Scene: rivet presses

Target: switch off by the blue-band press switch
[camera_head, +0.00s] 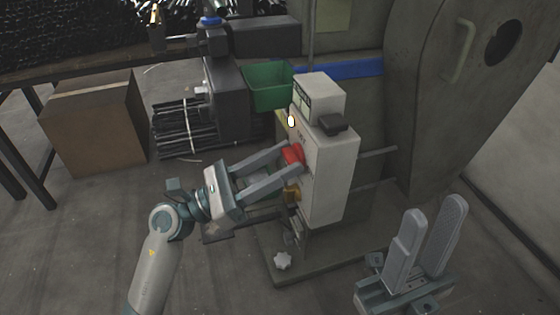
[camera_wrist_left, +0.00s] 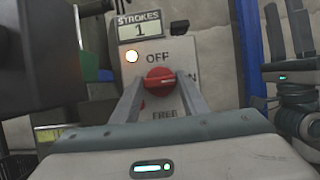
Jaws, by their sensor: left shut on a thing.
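The switch is a red rotary knob (camera_head: 292,155) on the front of a pale control box (camera_head: 330,165). My left gripper (camera_head: 283,161) is shut on the knob, one finger on each side. In the left wrist view the red knob (camera_wrist_left: 158,77) sits between the fingertips, with OFF printed above it and FREE below. A label at its right is partly hidden by a finger. I cannot tell for sure which label the knob points to. A lamp (camera_wrist_left: 132,56) glows at upper left of the knob. My right gripper (camera_head: 431,218) is open and empty at the lower right.
A blue band (camera_head: 352,70) runs behind the box. A STROKES display (camera_wrist_left: 140,30) reads 1. A green bin (camera_head: 268,86) and dark press (camera_head: 228,90) stand to the left. A cardboard box (camera_head: 95,125) is farther left. The near floor is largely clear.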

